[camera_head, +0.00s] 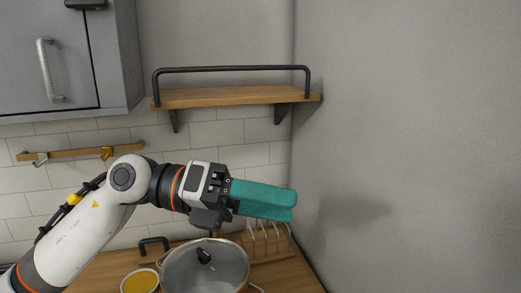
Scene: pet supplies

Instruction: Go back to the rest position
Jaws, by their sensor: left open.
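My left arm comes in from the left and reaches across the picture above the counter. My left gripper (292,207) has teal fingers that point to the right, above the dish rack, and nothing shows between them. The fingers overlap in this view, so the gap between them is hard to see. My right gripper is not in view.
A wooden shelf (235,97) with a black rail hangs above. A glass-lidded pot (205,268) and a yellow-topped bowl (140,281) stand on the counter below. A wooden rack (272,243) stands behind. A grey cabinet (75,60) is upper left; a bare wall (410,130) is right.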

